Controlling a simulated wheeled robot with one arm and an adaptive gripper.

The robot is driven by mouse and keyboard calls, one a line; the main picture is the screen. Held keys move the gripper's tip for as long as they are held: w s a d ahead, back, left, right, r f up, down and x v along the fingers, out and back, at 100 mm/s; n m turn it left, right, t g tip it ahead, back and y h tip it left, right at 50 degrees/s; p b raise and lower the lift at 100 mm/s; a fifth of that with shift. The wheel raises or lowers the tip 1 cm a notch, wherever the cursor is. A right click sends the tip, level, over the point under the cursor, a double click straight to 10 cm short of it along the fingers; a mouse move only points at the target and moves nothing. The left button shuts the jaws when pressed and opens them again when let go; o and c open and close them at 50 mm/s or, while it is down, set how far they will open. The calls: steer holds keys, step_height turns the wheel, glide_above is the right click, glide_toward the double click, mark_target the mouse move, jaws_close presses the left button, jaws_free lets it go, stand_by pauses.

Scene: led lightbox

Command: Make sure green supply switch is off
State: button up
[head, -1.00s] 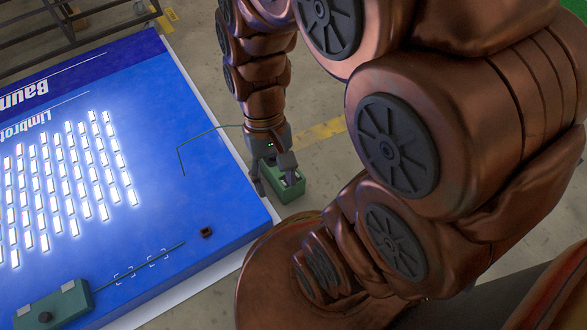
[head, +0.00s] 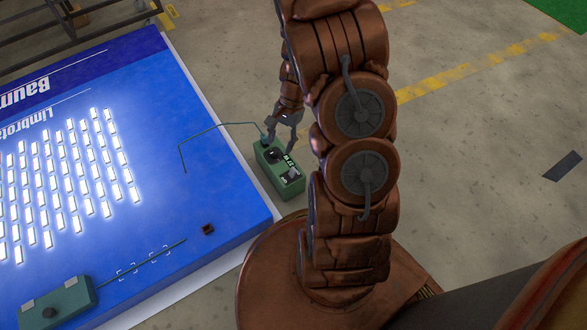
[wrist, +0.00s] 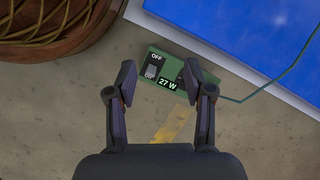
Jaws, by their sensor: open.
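The green supply box (head: 265,160) lies on the floor beside the blue lightbox, with a wire running to the panel. Its switch (head: 292,175) is a pale rocker at the box's near end. In the wrist view the rocker (wrist: 151,73) lies by a white "OFF" label and a "27 W" label, and small lettering on it seems to read "Off". I cannot tell for certain which way the rocker is tipped. My gripper (head: 281,136) is open and empty, above the box's far end. In the wrist view its fingers (wrist: 158,80) straddle the box's middle, with the rocker near the left fingertip.
The blue lightbox panel (head: 215,190) fills the left, with several rows of lit white LEDs (head: 70,180). A second green box (head: 58,303) sits on the panel's near corner. A dark rack (head: 70,25) stands at the back left. The floor to the right is mostly clear.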

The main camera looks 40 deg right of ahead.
mark_target(294, 169)
steer(key=d+f+m, duration=0.2)
steer(key=f, duration=0.3)
steer(key=d+f+m+t, duration=0.1)
steer(key=d+f, duration=0.2)
steer(key=f, duration=0.2)
steer(key=d+f+m, duration=0.2)
steer(key=f, duration=0.4)
steer(key=shift+w+d+m, duration=0.1)
steer(key=shift+d+m, duration=0.2)
steer(key=shift+b+x, duration=1)
steer(key=shift+x, duration=2.4)
steer(key=shift+w+a, duration=0.1)
steer(key=shift+a, duration=0.05)
steer(key=shift+c, duration=0.3)
jaws_close()
